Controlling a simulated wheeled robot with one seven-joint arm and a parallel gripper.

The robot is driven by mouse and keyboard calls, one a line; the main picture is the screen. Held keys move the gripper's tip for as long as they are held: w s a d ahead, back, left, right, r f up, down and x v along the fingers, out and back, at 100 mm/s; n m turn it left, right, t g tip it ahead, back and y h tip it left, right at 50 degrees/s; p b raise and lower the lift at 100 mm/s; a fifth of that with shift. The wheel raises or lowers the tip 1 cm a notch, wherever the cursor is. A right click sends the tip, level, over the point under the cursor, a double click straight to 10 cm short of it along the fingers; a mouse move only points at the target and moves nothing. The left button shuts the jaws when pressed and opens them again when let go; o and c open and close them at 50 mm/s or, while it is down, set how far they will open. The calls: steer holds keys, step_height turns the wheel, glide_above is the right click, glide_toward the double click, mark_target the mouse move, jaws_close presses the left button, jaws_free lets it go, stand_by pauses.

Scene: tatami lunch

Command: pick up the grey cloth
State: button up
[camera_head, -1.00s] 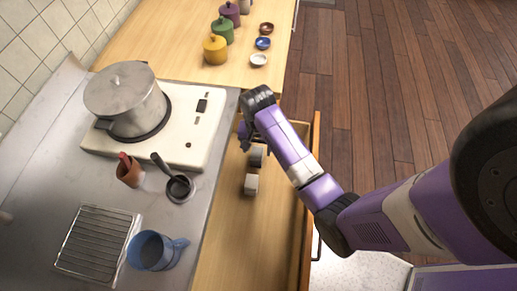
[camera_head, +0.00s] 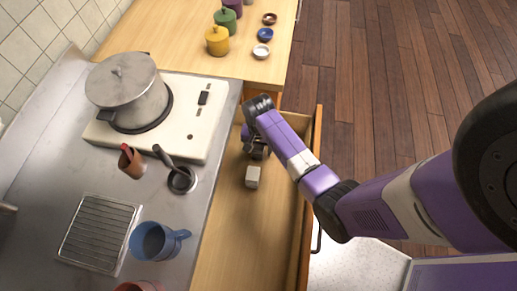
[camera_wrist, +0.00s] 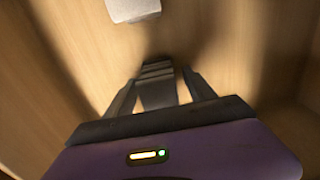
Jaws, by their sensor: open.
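My gripper (camera_wrist: 158,88) is open and low inside the drawer in the wrist view. A dark grey piece with a banded top, which looks like the grey cloth (camera_wrist: 158,90), lies between its two fingers. I cannot tell whether the fingers touch it. In the head view my gripper (camera_head: 256,148) reaches down into the far part of the drawer and mostly hides the cloth.
A pale block (camera_head: 253,176) lies in the open wooden drawer (camera_head: 235,235), close to my gripper; it also shows in the wrist view (camera_wrist: 133,9). The drawer's front wall (camera_head: 307,190) stands to the right. The counter with a pot (camera_head: 128,92) and blue mug (camera_head: 155,241) is left.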

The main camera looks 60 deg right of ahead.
jaws_close()
steer(key=shift+r, duration=0.15)
step_height(320, 180, up, 20)
steer(key=p, duration=0.3)
steer(key=shift+p, duration=0.3)
